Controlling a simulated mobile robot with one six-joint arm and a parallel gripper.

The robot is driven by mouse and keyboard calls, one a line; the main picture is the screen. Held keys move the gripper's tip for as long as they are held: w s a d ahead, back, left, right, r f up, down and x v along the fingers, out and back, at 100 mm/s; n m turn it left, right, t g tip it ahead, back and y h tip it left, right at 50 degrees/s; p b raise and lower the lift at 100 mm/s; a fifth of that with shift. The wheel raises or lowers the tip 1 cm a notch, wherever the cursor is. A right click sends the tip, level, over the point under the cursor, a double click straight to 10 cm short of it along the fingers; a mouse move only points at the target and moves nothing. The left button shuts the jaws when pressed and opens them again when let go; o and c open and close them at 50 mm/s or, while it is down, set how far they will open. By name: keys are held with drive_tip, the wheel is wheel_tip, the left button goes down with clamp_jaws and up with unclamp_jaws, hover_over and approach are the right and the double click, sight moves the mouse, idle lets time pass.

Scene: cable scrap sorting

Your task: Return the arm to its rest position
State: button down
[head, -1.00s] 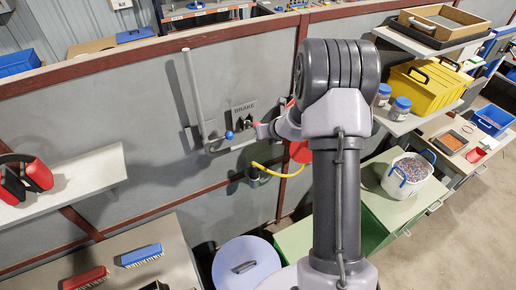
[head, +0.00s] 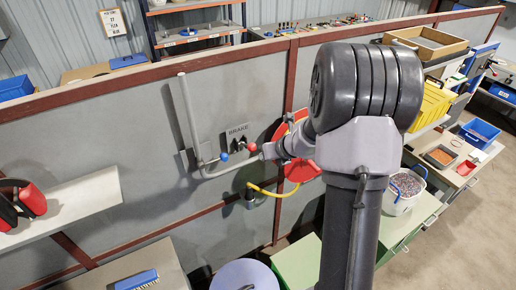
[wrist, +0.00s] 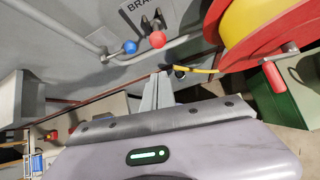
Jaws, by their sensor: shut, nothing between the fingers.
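My arm (head: 365,150) stands folded up in the right half of the head view, its dark rounded joint high in front of the wall. My gripper points away toward the wall and is mostly hidden behind the arm in the head view. In the wrist view my gripper (wrist: 157,90) shows two grey fingers close together, with nothing between them. They point toward the wall below the brake lever's red knob (wrist: 157,40) and blue knob (wrist: 130,47). They appear clear of both knobs, though the exact gap is hard to judge.
A bent grey pipe (head: 190,115) runs on the wall beside the BRAKE sign (head: 237,130). A red reel (head: 303,168) with a yellow hose (head: 262,190) hangs close behind the arm. A shelf (head: 80,208) juts out at left. A white bucket (head: 403,205) stands at right.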

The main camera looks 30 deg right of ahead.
drive_tip(key=s+a+f+n+y+b, duration=0.1)
drive_tip(key=s+a+f+n+b, duration=0.1)
drive_tip(key=s+a+n+b, duration=0.35)
drive_tip(key=s+a+f+n+g+y+b, duration=0.1)
drive_tip(key=s+a+f+n+b, duration=0.1)
drive_tip(key=a+n+b, duration=0.6)
drive_tip(key=s+a+f+n+y+b, duration=0.1)
drive_tip(key=s+a+f+n+b, duration=0.15)
drive_tip(key=a+n+b, duration=0.45)
drive_tip(key=s+a+f+n+h+b, duration=0.1)
drive_tip(key=s+a+f+n+b, duration=0.1)
drive_tip(key=s+f+n+b, duration=0.4)
drive_tip(key=s+a+f+n+g+b, duration=0.1)
drive_tip(key=s+a+f+n+b, duration=0.1)
drive_tip(key=s+f+n+b, duration=0.4)
drive_tip(key=s+n+b, duration=0.1)
drive_tip(key=s+b, duration=0.2)
drive_tip(key=s, duration=0.2)
drive_tip(key=shift+s+g+h, duration=0.3)
drive_tip(key=shift+s+h, duration=0.1)
drive_tip(key=shift+f, duration=0.1)
